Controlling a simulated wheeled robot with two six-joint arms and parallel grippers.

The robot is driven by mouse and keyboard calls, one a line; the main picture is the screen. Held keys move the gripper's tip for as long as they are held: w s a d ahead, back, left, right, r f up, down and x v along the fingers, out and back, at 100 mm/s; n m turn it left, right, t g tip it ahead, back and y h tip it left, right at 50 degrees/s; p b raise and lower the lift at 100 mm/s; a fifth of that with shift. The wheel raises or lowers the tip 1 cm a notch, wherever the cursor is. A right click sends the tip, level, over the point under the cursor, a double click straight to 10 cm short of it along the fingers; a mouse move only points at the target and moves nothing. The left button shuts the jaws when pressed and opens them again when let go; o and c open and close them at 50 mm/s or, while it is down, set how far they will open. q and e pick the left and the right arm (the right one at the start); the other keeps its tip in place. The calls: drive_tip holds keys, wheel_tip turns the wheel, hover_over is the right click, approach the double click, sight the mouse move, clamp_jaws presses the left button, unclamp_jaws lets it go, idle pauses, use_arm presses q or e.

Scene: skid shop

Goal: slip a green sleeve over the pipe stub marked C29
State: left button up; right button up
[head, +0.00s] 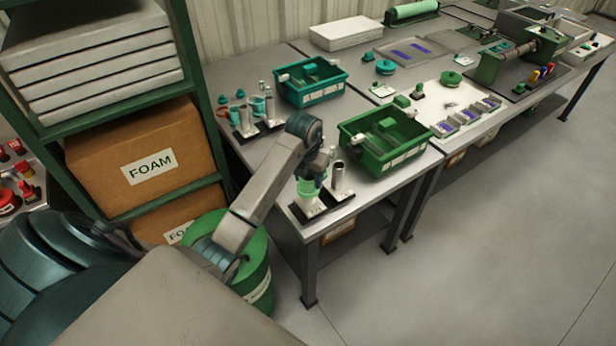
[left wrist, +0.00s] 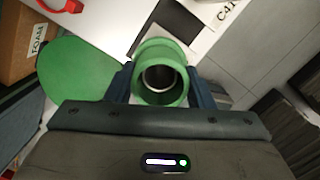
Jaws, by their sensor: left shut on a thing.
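My left gripper (head: 311,172) is shut on a green sleeve (head: 307,190) at the front left of the near bench. In the left wrist view the sleeve (left wrist: 161,54) sits between my gripper's fingers (left wrist: 160,85). The metal rim of a pipe stub (left wrist: 160,77) shows inside the sleeve's opening, so the two are roughly lined up. I cannot tell how far down the sleeve is around it. A bare metal stub (head: 338,177) stands upright beside it on the same dark base. A label reading C41 (left wrist: 228,10) shows partly; no C29 mark is readable. My right gripper is not in view.
A green bin (head: 405,163) stands just behind the stubs, and a teal bin (head: 325,97) farther back. Another stub stand (head: 266,128) is at the bench's left. A shelf with foam boxes (head: 130,150) and a green drum (head: 262,275) are close to my arm.

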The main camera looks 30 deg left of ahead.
use_arm(q)
drive_tip(key=shift+f, duration=0.1)
idle(0.4)
drive_tip(key=o, duration=1.4)
wheel_tip(320, 180, up, 11)
drive_tip(key=p, duration=0.8)
drive_tip(key=shift+d, duration=0.1)
idle(0.7)
